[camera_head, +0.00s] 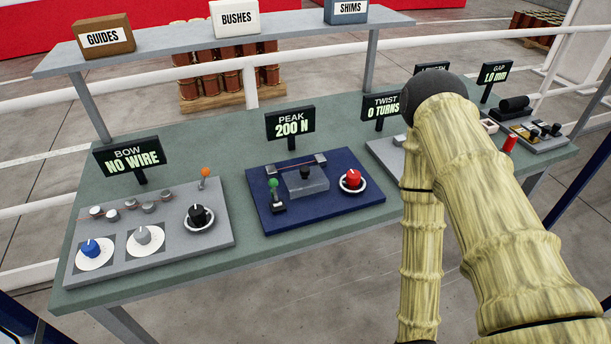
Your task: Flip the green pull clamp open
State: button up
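The green pull clamp (273,184) stands at the left front of the dark blue plate (330,206), in the middle of the bench. It has a green knob on a short upright stem above a small dark base. I cannot tell from this view whether its jaw is open or closed. My gripper is not in view. My arm comes up at the right, bends at a dark joint and runs down out of the bottom edge, right of the blue plate.
A clear block (306,184) with a black knob and a red knob (351,179) share the blue plate. The PEAK 200 N sign (290,123) stands behind. A grey panel (150,235) with an orange-tipped lever (205,172) is left. My arm partly hides the TWIST station (385,147).

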aim_at(273, 182)
jog(key=u, duration=2.65)
jog(key=k, duration=0.7)
jog(key=z, duration=1.5)
